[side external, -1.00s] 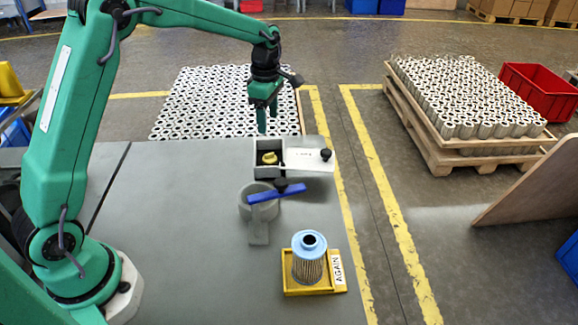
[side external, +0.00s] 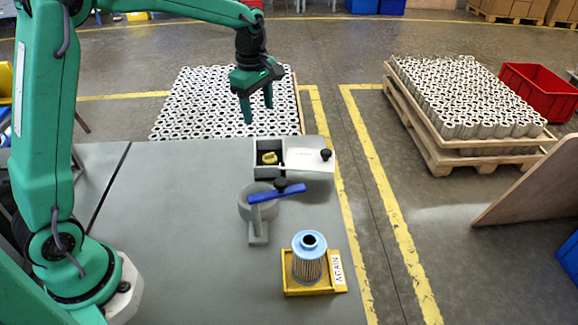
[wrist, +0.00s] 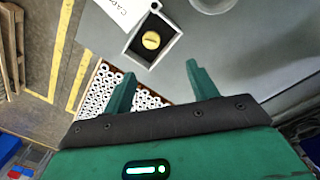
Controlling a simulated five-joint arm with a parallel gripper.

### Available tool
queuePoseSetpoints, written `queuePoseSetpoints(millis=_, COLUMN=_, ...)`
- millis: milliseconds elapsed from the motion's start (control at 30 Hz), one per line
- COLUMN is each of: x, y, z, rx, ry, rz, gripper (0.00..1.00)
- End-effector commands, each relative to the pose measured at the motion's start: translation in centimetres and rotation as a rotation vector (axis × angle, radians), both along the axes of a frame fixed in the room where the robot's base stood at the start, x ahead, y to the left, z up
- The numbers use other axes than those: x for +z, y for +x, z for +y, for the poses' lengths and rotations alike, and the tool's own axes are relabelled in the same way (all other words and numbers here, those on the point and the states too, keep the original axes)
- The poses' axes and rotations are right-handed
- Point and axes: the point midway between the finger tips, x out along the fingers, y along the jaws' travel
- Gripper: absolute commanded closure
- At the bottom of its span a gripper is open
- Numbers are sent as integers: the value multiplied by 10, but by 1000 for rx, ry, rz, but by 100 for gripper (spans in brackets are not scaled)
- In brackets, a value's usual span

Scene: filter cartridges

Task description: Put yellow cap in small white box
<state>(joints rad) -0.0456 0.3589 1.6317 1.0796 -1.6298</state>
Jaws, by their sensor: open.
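The yellow cap (side external: 269,158) lies inside the open left compartment of the small white box (side external: 308,169), on its dark floor. A white lid part with a black knob covers the box's right side. In the wrist view the cap (wrist: 151,40) sits in the box (wrist: 132,46), ahead of my fingers and between their lines. My gripper (side external: 257,110) is open and empty, raised above and behind the box, to its upper left in the side view. Its two fingertips (wrist: 161,70) show apart in the wrist view, touching nothing.
A blue-topped filter cartridge (side external: 309,255) stands in a yellow tray (side external: 300,291) marked AGAIN. The table's left part (side external: 165,230) is clear.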

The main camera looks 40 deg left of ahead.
Motion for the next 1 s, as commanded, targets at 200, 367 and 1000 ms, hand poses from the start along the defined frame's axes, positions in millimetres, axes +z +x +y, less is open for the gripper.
queuePoseSetpoints(millis=200, x=39, y=-42, z=-6, rx=-275, ry=32, rz=-73, gripper=42)
queuePoseSetpoints(millis=367, x=58, y=-75, z=-9, rx=-477, ry=67, rz=-122, gripper=42)
queuePoseSetpoints(millis=1000, x=82, y=-208, z=-19, rx=-1266, ry=307, rz=-280, gripper=42)
